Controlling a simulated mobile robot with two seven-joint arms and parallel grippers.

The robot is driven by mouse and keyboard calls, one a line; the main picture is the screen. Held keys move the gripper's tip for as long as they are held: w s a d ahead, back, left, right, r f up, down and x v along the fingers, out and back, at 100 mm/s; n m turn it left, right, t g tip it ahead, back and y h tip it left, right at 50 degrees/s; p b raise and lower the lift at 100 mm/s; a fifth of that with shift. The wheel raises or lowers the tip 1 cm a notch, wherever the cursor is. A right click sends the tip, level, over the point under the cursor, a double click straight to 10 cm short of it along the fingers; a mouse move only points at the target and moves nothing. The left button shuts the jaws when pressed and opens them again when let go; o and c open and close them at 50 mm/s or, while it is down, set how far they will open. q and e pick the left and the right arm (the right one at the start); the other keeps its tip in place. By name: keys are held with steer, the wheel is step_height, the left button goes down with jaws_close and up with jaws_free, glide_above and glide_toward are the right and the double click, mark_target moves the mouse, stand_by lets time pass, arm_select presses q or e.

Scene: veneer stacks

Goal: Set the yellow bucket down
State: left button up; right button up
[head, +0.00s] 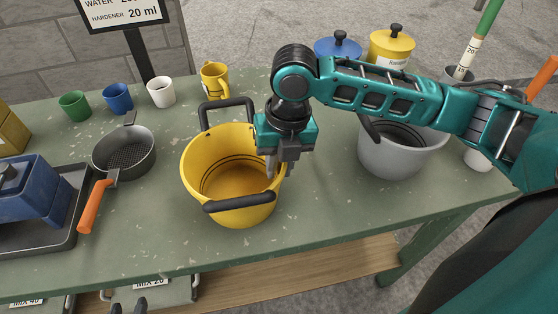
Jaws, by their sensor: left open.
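The yellow bucket (198,182) is upright at the middle of the green table, with one dark handle at its back and one at its front. It looks empty, with dark rings inside. I cannot tell whether its base touches the tabletop. My right gripper (280,172) points down at the bucket's right rim, one finger on the inner side and the other on the outer side. Whether the fingers press on the wall is not clear.
A grey bucket (392,160) stands to the right behind my right arm. A pan (122,152) with an orange handle and a dark tray (62,241) lie left. Green, blue, white and yellow mugs (214,80) line the back. The table (330,215) is clear right of the bucket.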

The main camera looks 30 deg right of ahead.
steer(key=shift+o, duration=1)
steer(key=shift+r, duration=0.2)
step_height(320, 180, up, 12)
steer(key=d+p, duration=0.1)
steer(key=shift+s, duration=0.15)
steer(key=shift+s+d+f, duration=0.1)
